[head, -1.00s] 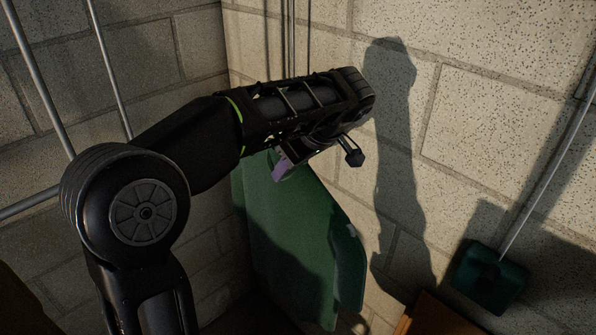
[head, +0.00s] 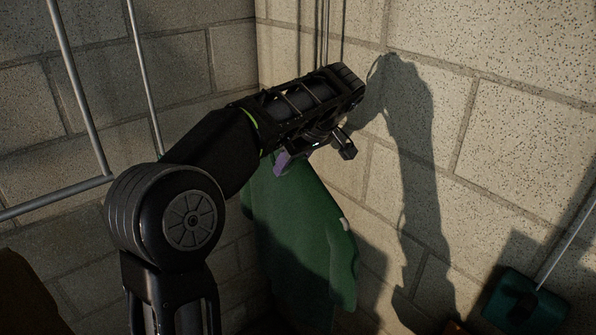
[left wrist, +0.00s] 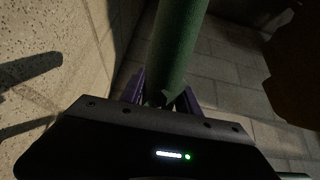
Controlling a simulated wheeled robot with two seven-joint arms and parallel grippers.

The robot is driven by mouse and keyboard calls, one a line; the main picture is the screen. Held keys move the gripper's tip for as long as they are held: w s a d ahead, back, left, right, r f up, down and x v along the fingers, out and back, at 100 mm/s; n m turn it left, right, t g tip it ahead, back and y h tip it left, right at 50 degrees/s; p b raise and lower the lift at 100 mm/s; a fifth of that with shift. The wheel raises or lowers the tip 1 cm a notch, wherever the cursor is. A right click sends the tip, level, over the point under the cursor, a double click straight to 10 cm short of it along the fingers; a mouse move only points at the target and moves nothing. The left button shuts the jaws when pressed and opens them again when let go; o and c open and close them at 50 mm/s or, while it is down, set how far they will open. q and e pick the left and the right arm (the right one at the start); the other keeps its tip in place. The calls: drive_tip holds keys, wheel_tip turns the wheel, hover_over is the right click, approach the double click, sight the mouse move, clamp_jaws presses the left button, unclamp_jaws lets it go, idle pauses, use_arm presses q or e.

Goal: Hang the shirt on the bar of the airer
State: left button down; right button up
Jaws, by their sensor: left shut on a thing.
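The shirt (head: 305,225) is green and hangs down, unfolded, from my left gripper (head: 290,160) in the head view. The gripper's purple fingers are shut on its upper edge, partly hidden by my arm. In the left wrist view the shirt (left wrist: 178,45) is a narrow green strip between the purple fingers. The airer seems to be the grey metal frame at the left, with a near-level bar (head: 50,198) and two slanting rods (head: 148,85). The shirt is apart from that bar, to its right, with my arm between them in the picture. My right gripper is out of view.
Block walls (head: 400,110) meet in a corner behind the shirt. A dark green head on a pole (head: 523,303) leans at the lower right. A brown thing (head: 25,295) stands at the lower left. Thin vertical pipes (head: 322,30) run down near the corner.

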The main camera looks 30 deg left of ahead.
use_arm(q)
drive_tip(key=shift+b+x, duration=0.95)
drive_tip(key=shift+x, duration=0.8)
drive_tip(key=shift+a+r, duration=0.1)
drive_tip(key=shift+a, duration=0.05)
drive_tip(key=c, duration=0.8)
unclamp_jaws()
drive_tip(key=p+v, duration=0.5)
drive_tip(key=v, duration=0.2)
drive_tip(key=shift+w+r, duration=0.1)
drive_tip(key=shift+d+r+p, duration=0.25)
drive_tip(key=shift+r+p, duration=0.05)
